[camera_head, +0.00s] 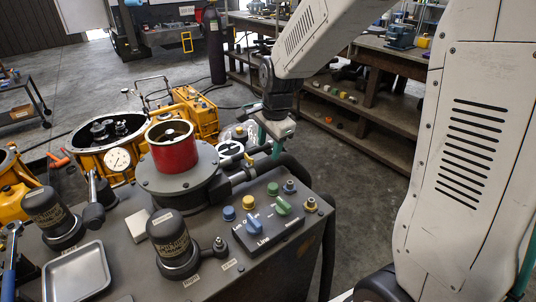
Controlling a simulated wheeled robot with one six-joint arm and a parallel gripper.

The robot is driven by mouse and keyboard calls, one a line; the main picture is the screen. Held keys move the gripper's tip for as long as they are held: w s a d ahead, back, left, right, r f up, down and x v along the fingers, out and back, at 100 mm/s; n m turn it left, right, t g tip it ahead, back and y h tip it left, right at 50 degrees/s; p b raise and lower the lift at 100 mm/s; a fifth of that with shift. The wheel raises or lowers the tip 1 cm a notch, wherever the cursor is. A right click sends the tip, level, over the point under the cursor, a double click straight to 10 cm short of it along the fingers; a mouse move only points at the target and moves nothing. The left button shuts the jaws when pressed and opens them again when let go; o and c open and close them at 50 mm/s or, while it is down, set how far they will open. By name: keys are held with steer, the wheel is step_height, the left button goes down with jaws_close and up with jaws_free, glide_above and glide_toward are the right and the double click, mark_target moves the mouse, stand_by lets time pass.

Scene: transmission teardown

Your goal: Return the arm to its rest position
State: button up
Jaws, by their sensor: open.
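My arm is the white-panelled links along the right side and top of the camera_head view. My gripper (269,142) hangs from the dark wrist, pointing down, beyond the right rear of the grey machine bench. It is open, with teal fingers, and I see nothing held between them. The fingers are small here, and their tips are partly lost against the dark hoses behind the bench. A red cylinder (174,152) stands on a round grey flange to the left of the gripper.
The bench carries a control box (267,232) with coloured knobs, black cylinders (172,243) and a metal tray (77,274). Yellow housings (197,113) stand behind it. A wooden workbench (388,124) with shelves lies at the back right. Open concrete floor shows between.

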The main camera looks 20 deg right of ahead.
steer(key=shift+s+r, duration=0.1)
steer(key=shift+r, duration=0.4)
steer(key=s+r+n, duration=0.3)
steer(key=s+n, duration=0.2)
steer(key=s, duration=0.4)
steer(key=s+r+n, duration=0.3)
steer(key=s+n, duration=0.2)
steer(key=s, duration=0.4)
steer(key=s+r+n, duration=0.4)
steer(key=s+n, duration=0.1)
steer(key=s, duration=0.5)
steer(key=shift+d+g+h, duration=0.3)
steer(key=shift+d+g, duration=0.1)
stand_by(0.6)
